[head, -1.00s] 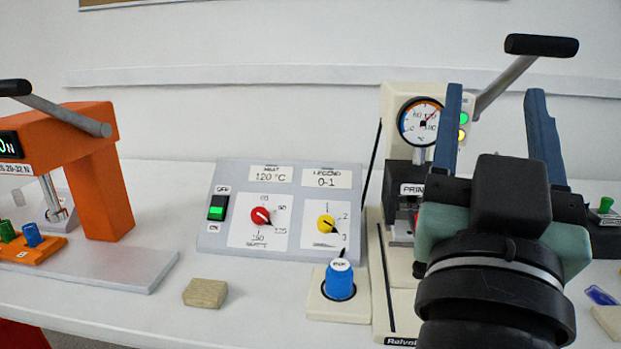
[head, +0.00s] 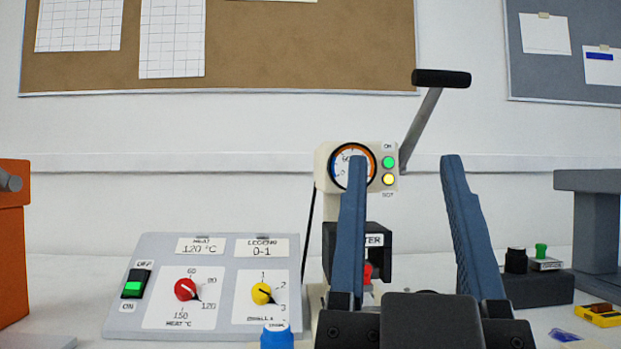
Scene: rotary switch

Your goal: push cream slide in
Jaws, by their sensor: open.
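The cream machine (head: 326,170) stands right of centre, with a round dial, a green and a yellow lamp, and a raised lever with a black grip (head: 441,78). Its dark printing head (head: 378,262) shows between my fingers, with a red part (head: 367,272) under it. My gripper (head: 403,160) is open and empty, its two blue-grey fingers pointing up in front of the machine. The left finger covers part of the dial. The cream slide cannot be made out; my gripper and the lower picture edge hide the machine's base.
A grey control panel (head: 215,245) with a green switch, red knob and yellow knob stands to the left. A blue knob (head: 277,335) is at the bottom edge. An orange machine (head: 12,240) is far left. A grey machine (head: 590,225) and small items stand at right.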

